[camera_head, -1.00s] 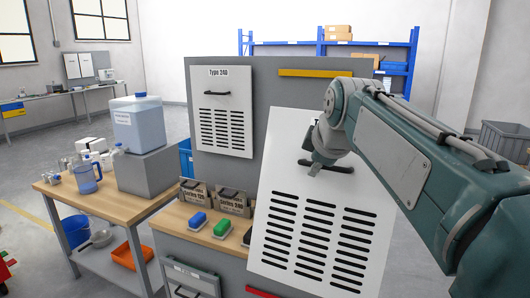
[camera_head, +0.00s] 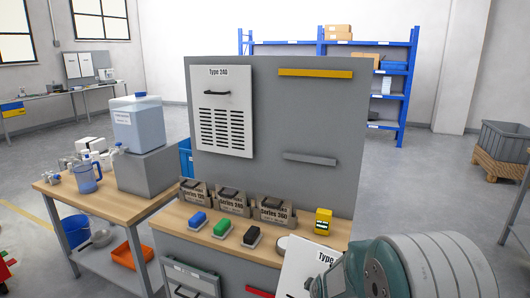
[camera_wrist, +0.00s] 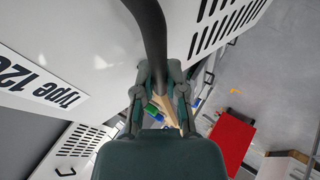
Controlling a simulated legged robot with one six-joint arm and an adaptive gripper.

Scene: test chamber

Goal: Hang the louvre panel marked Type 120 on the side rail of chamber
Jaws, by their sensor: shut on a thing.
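The white louvre panel (camera_head: 297,270) shows only its upper part at the bottom of the head view, its label cut to "Type". In the wrist view the panel (camera_wrist: 85,35) is large and marked Type 120, with dark slots at right. My gripper (camera_wrist: 159,75) is shut on its dark bar handle (camera_wrist: 150,25). In the head view my wrist covers the panel's right side. A second white panel (camera_head: 224,101), marked Type 240, hangs on the grey board (camera_head: 280,115). The board also bears a yellow rail (camera_head: 315,73) and a grey rail (camera_head: 309,159).
On the wooden bench (camera_head: 190,235) stand several Series boxes (camera_head: 232,206), blue, green and black-topped brushes, and a yellow block (camera_head: 322,221). A red bar (camera_head: 260,292) is low in front. A side table (camera_head: 115,205) with a water container (camera_head: 137,122) is left.

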